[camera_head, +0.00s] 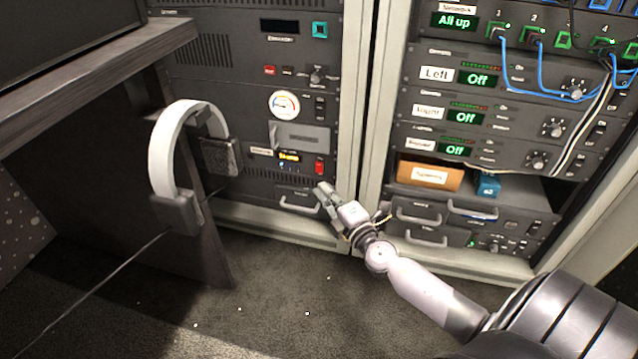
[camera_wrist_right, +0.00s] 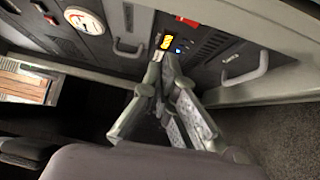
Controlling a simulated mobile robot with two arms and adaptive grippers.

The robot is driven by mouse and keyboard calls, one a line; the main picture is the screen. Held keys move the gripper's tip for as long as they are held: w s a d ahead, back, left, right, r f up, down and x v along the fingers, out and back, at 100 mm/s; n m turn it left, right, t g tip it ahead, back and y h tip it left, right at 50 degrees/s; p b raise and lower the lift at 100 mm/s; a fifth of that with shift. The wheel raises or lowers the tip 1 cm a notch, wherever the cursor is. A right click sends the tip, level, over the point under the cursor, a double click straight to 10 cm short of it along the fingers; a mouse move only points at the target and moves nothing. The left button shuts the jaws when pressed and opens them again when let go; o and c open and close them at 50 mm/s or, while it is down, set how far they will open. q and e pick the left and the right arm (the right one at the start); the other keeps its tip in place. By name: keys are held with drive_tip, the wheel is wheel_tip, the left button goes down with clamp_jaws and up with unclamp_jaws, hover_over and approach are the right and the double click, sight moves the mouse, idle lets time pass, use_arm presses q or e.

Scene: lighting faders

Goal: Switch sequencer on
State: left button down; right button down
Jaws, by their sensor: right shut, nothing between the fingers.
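A rack unit with a small yellow-lit display (camera_head: 289,156) and a red rocker switch (camera_head: 319,168) sits low in the left rack. Its label (camera_head: 262,152) is too small to read, so I cannot confirm it as the sequencer. My right gripper (camera_head: 324,190) is shut and empty, just below and in front of the red switch, seemingly apart from it. In the right wrist view the shut fingertips (camera_wrist_right: 166,56) point toward the yellow display (camera_wrist_right: 166,41), and the red switch (camera_wrist_right: 187,21) shows above them. The switch's position is unclear. My left gripper is out of view.
A drawer handle (camera_head: 300,206) is below the unit, and a round gauge (camera_head: 284,105) is above it. White headphones (camera_head: 165,150) hang by the desk (camera_head: 100,70) at left. The right rack (camera_head: 440,130) has displays and blue cables (camera_head: 540,88).

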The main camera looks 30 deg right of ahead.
drive_tip(key=s, duration=0.4)
drive_tip(key=shift+s+a+r, duration=0.15)
drive_tip(key=shift+s+r, duration=0.05)
idle(0.4)
